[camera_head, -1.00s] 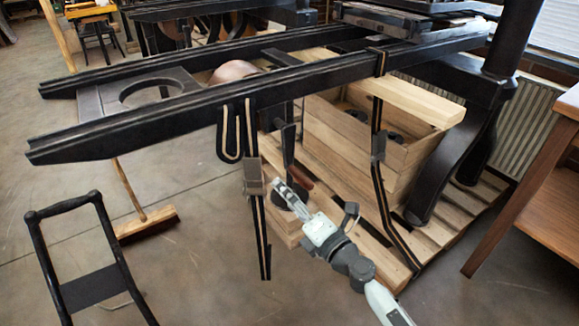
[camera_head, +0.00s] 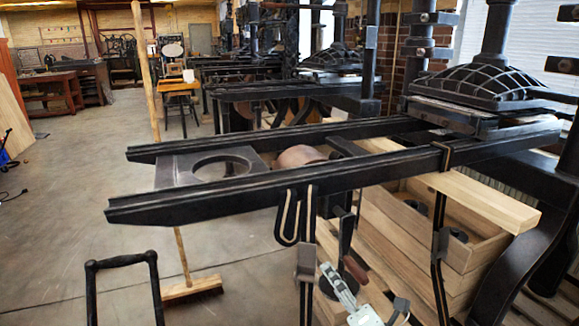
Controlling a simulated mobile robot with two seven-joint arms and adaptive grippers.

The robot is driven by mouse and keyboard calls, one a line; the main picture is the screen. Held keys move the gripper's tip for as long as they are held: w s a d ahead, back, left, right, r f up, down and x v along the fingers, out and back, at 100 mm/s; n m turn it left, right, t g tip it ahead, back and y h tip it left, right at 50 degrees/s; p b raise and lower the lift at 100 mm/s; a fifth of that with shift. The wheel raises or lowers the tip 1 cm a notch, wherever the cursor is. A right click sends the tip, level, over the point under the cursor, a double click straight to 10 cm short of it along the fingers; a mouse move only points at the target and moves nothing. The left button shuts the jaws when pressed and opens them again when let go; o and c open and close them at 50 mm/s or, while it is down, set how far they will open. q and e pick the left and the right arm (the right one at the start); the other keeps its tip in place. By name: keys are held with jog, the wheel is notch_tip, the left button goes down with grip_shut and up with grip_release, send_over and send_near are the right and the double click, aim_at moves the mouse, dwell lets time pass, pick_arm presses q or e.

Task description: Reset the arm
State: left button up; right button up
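The hand press has two long black rails (camera_head: 330,181) reaching out to the left. A dark crank with a reddish-brown handle (camera_head: 355,269) hangs below the near rail. My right gripper (camera_head: 328,271) is low in the picture, just left of the handle, with a visible gap between them in the image. Its fingers point up and left. It seems to hold nothing, but I cannot tell how far the fingers are apart. My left gripper is not in view.
A wooden box (camera_head: 415,215) stands under the rails at the right. A broom (camera_head: 190,288) stands on the floor at the left, near a black tubular handle frame (camera_head: 122,260). More presses and tables fill the back.

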jog(key=shift+n, duration=0.4)
jog(key=x, duration=0.4)
jog(key=shift+w+d+f, duration=0.15)
jog(key=shift+f, duration=0.25)
